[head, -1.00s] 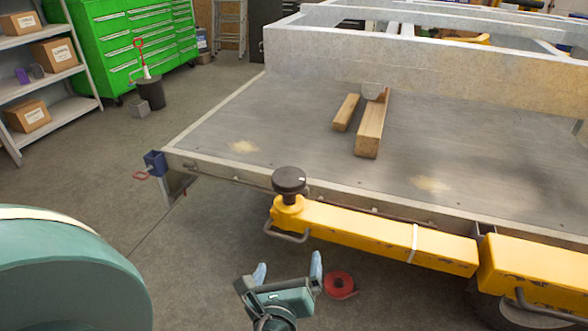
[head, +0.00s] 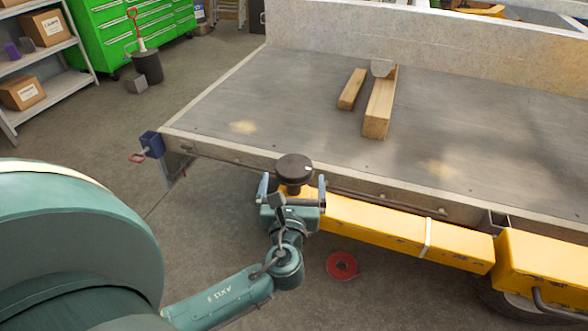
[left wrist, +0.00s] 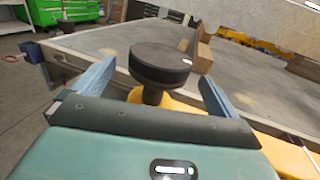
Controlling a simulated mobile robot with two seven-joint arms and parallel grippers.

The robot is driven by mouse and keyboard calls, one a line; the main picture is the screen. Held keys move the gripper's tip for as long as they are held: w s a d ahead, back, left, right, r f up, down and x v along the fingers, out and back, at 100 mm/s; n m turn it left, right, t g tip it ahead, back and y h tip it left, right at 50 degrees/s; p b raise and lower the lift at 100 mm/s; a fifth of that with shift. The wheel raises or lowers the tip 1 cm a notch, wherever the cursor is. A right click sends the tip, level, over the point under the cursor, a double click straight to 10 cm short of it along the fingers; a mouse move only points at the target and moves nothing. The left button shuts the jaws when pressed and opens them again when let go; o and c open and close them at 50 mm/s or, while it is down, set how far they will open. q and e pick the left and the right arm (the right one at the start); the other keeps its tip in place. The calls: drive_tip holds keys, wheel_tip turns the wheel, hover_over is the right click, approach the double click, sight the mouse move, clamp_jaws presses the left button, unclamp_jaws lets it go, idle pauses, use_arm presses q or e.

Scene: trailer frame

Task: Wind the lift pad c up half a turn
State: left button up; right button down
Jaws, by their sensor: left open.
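The lift pad (head: 294,168) is a dark round disc on a short post at the left end of a yellow beam (head: 370,219), beside the trailer frame's edge. It also shows in the left wrist view (left wrist: 160,65), straight ahead of the jaws. My left gripper (head: 293,188) is open, with one blue-grey finger on each side of the pad. In the left wrist view the fingers (left wrist: 155,84) stand apart from the disc, with gaps on both sides. My right gripper is not in view.
The grey trailer deck (head: 300,110) lies just behind the pad, with wooden blocks (head: 380,105) on it. A blue clamp with a red handle (head: 150,146) is at the deck's left corner. A red ring (head: 341,265) lies on the floor below the beam.

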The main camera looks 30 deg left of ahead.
sight(294, 172)
use_arm(q)
drive_tip(key=shift+x, duration=2.1)
drive_tip(key=shift+c, duration=0.4)
drive_tip(key=c, duration=0.9)
